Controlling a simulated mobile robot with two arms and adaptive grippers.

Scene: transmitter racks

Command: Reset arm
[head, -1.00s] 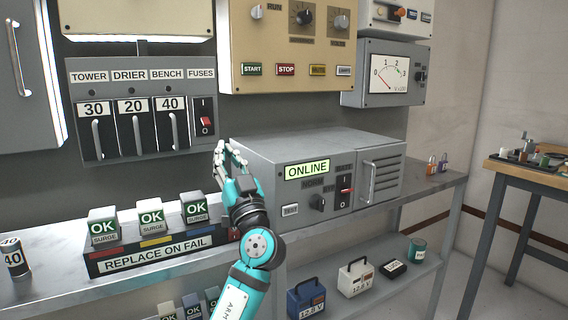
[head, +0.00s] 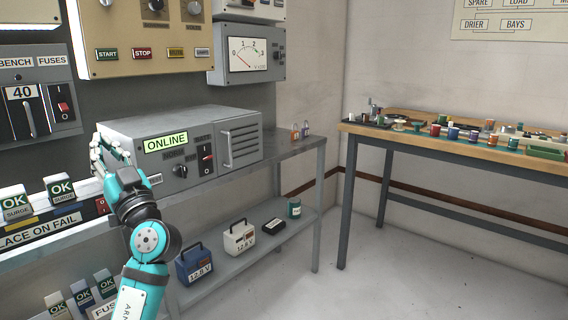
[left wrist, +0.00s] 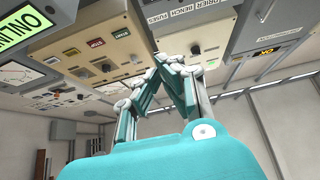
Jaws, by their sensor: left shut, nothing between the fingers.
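My left arm comes in from the lower left in the head view. Its gripper (head: 108,152) is at the left front corner of the grey unit marked ONLINE (head: 228,147), above the shelf. I cannot tell whether it touches the unit. In the left wrist view the gripper (left wrist: 163,62) points up toward the wall panels. Its fingers come together at the tips with nothing between them. My right gripper is not in view.
White OK surge blocks (head: 61,188) stand in a holder left of the gripper. Battery boxes (head: 194,265) sit on the lower shelf. A wooden workbench (head: 400,136) with many small parts stands at the right. The floor (head: 350,290) before it is clear.

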